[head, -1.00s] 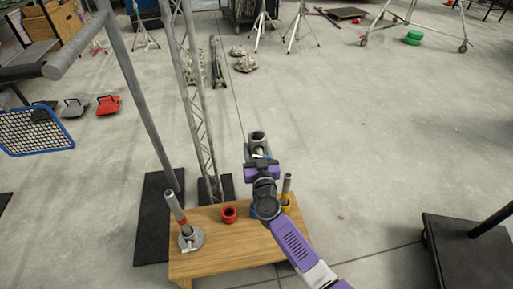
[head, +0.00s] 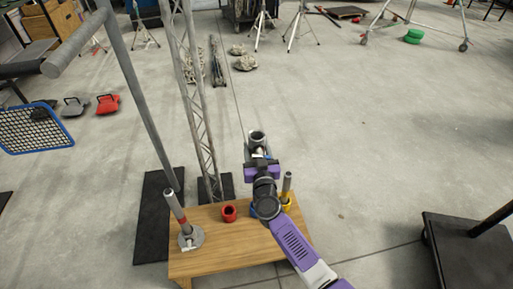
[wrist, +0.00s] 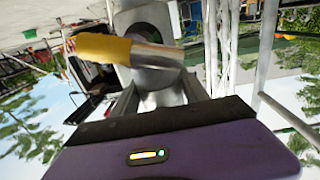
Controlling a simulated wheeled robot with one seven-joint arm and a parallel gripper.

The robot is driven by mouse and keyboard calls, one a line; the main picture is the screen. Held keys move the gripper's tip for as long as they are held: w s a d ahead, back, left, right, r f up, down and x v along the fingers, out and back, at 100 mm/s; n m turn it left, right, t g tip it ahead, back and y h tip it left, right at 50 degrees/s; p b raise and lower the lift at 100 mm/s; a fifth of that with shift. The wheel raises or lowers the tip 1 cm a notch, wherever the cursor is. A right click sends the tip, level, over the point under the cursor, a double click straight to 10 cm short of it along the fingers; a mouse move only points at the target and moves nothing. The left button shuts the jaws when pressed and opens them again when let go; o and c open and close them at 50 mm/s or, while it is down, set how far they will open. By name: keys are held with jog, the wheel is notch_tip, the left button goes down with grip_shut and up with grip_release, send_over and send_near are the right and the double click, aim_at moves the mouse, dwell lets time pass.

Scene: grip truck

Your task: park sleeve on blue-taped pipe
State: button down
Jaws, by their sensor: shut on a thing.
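My gripper (head: 260,163) is shut on a grey sleeve (head: 257,138) with a dark round opening, held out beyond the far edge of the wooden table. In the wrist view the grey sleeve (wrist: 146,18) sits between the fingers, with a yellow and bare-metal cylinder (wrist: 105,47) across it; I cannot tell whether they are joined. A patch of blue (head: 253,211) shows beside my arm over the table; the arm hides most of it, and no whole blue-taped pipe is visible. A pipe with red tape (head: 176,208) stands on the left. A grey pipe (head: 287,184) stands on the right.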

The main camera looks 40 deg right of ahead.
jog(key=shift+f+b, duration=1.8)
jog(key=shift+f, duration=0.55)
jog(key=shift+f, duration=0.35)
jog(key=shift+c, duration=2.4)
grip_release()
jog(key=shift+f, duration=0.15)
jog(key=p+v, duration=0.1)
jog(key=v, duration=0.6)
jog(key=shift+s+a+p, duration=0.2)
jog(key=shift+s+p, duration=0.1)
jog(key=shift+s, duration=0.05)
